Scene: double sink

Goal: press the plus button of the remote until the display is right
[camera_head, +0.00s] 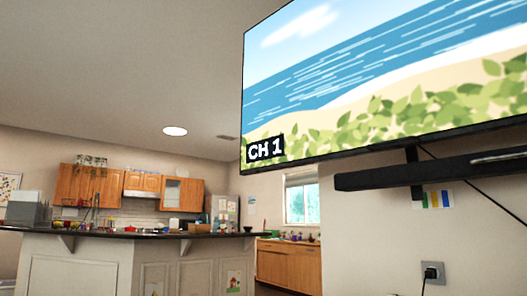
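A wall-mounted display (390,85) fills the upper right of the head view. It shows a beach picture with blue water, sand and green leaves. I do not see the remote in this view. Neither of my grippers is in view.
A dark soundbar (430,172) hangs under the display. A wall socket with a plug (432,272) is at the lower right. A kitchen counter (130,234) with several items on it stands at the left, with wooden cabinets (92,186) behind. A window (300,203) is farther back.

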